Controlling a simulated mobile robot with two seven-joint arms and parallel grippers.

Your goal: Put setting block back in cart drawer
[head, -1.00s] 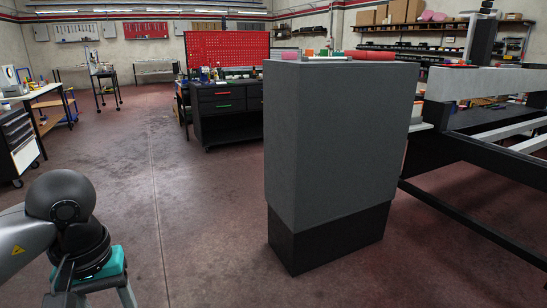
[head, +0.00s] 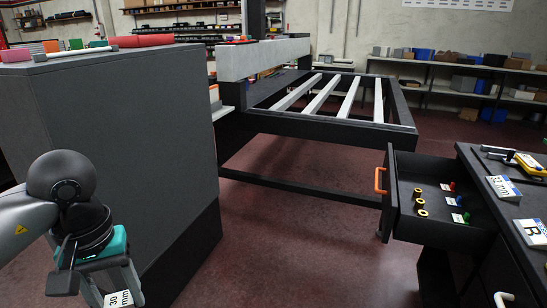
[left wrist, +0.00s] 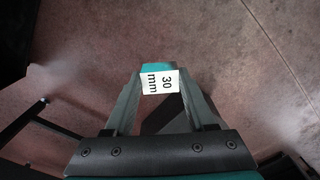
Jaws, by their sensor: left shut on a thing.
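My left gripper (head: 112,288) is shut on the setting block (head: 119,299), whose white face reads "30 mm". In the left wrist view the block (left wrist: 160,82) sits between the two fingertips above bare floor, with a teal part showing behind its label. The cart drawer (head: 442,231) at the right stands open, with an orange handle (head: 380,181) on its front. Inside lie several brass rings (head: 419,202), small coloured pieces (head: 457,201) and white labels. My left gripper is far to the left of the drawer. My right gripper is not in view.
A tall grey cabinet (head: 125,130) stands close beside my left arm. A slatted frame table (head: 330,125) is behind. Red floor (head: 300,230) between is clear.

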